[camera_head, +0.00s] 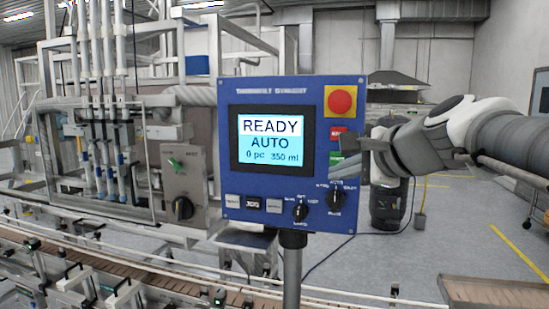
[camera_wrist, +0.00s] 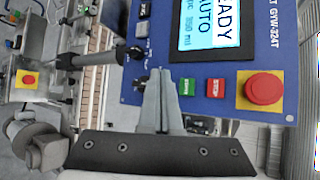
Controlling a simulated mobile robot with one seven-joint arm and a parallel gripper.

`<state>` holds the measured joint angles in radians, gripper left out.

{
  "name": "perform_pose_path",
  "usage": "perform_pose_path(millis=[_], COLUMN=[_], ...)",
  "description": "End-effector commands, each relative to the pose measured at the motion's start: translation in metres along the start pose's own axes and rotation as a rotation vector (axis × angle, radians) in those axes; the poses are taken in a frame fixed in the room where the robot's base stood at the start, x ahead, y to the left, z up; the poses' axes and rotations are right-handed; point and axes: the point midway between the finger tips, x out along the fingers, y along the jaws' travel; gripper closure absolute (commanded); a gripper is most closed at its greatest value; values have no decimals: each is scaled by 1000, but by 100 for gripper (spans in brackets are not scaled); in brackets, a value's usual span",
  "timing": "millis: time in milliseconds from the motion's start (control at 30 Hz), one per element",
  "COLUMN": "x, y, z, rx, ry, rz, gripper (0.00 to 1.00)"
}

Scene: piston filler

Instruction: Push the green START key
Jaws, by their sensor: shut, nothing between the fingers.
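The blue control panel (camera_head: 275,82) faces me with its screen (camera_head: 271,140) reading READY, AUTO, 0 pc, 350 ml. The green START key (camera_head: 335,158) shows in part near the panel's right edge, below the red STOP key (camera_head: 338,133). In the wrist view the green key (camera_wrist: 187,87) is fully visible beside the red STOP key (camera_wrist: 216,88). My gripper (camera_head: 336,169) comes in from the right, shut and empty. In the wrist view its fingertips (camera_wrist: 158,80) lie just left of the green key; I cannot tell whether they touch the panel.
A red emergency button (camera_head: 341,102) on a yellow plate sits at the panel's upper right. Rotary knobs (camera_head: 336,199) and several small keys line the lower part. A post (camera_head: 292,270) carries the panel, with a conveyor (camera_head: 180,285) and filling machine behind it.

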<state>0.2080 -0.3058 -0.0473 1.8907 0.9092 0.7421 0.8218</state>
Motion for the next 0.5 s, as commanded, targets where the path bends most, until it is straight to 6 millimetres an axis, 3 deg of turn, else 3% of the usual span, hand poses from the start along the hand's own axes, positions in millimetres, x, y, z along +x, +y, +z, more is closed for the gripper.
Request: perform_pose_path(millis=[500], x=[47], y=[-34], z=[-34], rx=[-1], ry=[0], rz=[1], gripper=[100])
